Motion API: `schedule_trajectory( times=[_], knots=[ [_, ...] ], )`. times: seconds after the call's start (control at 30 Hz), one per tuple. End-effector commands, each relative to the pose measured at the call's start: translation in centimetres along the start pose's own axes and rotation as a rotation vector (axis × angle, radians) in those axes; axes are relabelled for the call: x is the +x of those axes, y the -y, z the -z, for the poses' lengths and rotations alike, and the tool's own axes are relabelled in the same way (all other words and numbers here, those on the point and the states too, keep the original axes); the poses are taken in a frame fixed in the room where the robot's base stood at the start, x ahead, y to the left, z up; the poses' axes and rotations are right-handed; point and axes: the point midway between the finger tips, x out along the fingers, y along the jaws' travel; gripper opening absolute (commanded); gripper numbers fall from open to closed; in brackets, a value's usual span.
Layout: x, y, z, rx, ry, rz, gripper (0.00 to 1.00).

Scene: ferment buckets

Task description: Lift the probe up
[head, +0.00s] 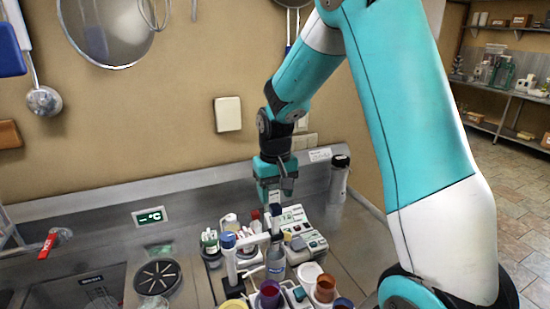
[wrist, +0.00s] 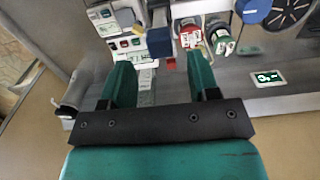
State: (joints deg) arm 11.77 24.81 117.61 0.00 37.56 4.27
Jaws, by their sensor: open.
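What looks like the probe, with a dark navy block-shaped top (head: 276,213), stands upright at the end of a white stand's arm (head: 250,239). A clear bottle (head: 276,264) is below it. In the wrist view the navy top (wrist: 159,41) lies just beyond the fingertips, roughly between their lines. My gripper (head: 275,193) is above and slightly behind the probe top, pointing down. Its two teal fingers are apart, and nothing is between them in the wrist view (wrist: 158,62). The probe's lower part is hard to make out.
The stand's post has a blue cap (head: 228,240). A white instrument with buttons (head: 304,240) is close on the right, and a red-capped bottle (wrist: 190,32) is close by. Several cups stand in front.

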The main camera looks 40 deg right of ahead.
Motion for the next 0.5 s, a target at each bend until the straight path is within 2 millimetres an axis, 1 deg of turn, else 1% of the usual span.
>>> schedule_trajectory(
  times=[0.1, 0.3, 0.4, 0.5],
  knots=[
    [-3.0, 0.0, 0.2, 0.000, -0.011, 0.001, 0.55],
    [-8.1, 0.0, 0.1, 0.000, -0.010, 0.001, 0.55],
    [-10.2, 0.0, 0.1, 0.000, -0.008, 0.001, 0.55],
    [-11.9, 0.0, 0.1, 0.000, -0.007, 0.000, 0.55]
  ],
)
